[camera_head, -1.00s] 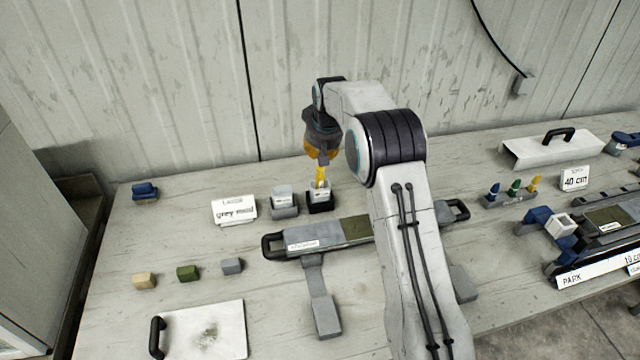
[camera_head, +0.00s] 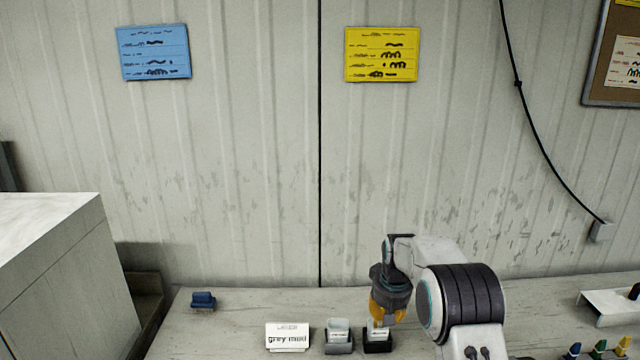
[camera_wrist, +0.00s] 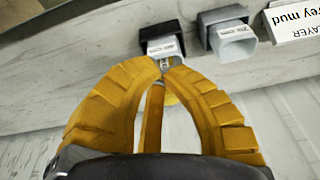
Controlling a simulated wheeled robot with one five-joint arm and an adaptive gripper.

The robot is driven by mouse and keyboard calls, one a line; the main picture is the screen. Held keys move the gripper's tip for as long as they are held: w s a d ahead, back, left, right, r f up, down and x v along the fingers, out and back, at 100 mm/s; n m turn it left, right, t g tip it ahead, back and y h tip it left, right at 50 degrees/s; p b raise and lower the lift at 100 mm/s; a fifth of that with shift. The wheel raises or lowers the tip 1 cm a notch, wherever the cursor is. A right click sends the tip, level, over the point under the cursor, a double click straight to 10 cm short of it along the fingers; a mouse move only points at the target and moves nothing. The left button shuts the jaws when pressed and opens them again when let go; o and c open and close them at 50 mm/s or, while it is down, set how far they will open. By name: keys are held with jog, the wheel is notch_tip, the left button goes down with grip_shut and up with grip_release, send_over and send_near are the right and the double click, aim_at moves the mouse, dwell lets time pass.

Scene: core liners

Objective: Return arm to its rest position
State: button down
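My gripper (camera_head: 387,322) has yellow-orange fingers and points down above a black holder (camera_head: 377,347) on the bench. In the wrist view the fingertips of my gripper (camera_wrist: 167,66) come close together, just short of the black holder (camera_wrist: 148,32). I cannot tell whether they are fully shut or touch the labelled block. My arm reaches in from the lower right in the head view and is bent over at the elbow.
A "grey mud" sign (camera_head: 287,337) and a blue object (camera_head: 203,301) lie further left. At right are a white cover (camera_head: 610,307) and several coloured pegs. The wall stands behind.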

jog(key=s+f+g, duration=0.1)
jog(key=s, duration=0.2)
jog(key=s+f, duration=0.1)
jog(key=s, duration=0.1)
jog(key=s+f+g, duration=0.1)
jog(key=s, duration=0.2)
jog(key=shift+s+f+g, duration=0.3)
jog(key=shift+s+f, duration=0.05)
jog(key=s+r, duration=0.4)
jog(key=s, duration=0.5)
jog(key=s+r, duration=0.4)
jog(key=s, duration=0.5)
jog(key=s+r, duration=0.4)
jog(key=s, duration=0.5)
jog(key=s+r+t, duration=0.3)
jog(key=r+t, duration=0.1)
jog(key=r, duration=0.2)
jog(key=shift+s+r+t, duration=0.15)
jog(key=shift+s+t, duration=0.05)
jog(key=shift+t, duration=0.2)
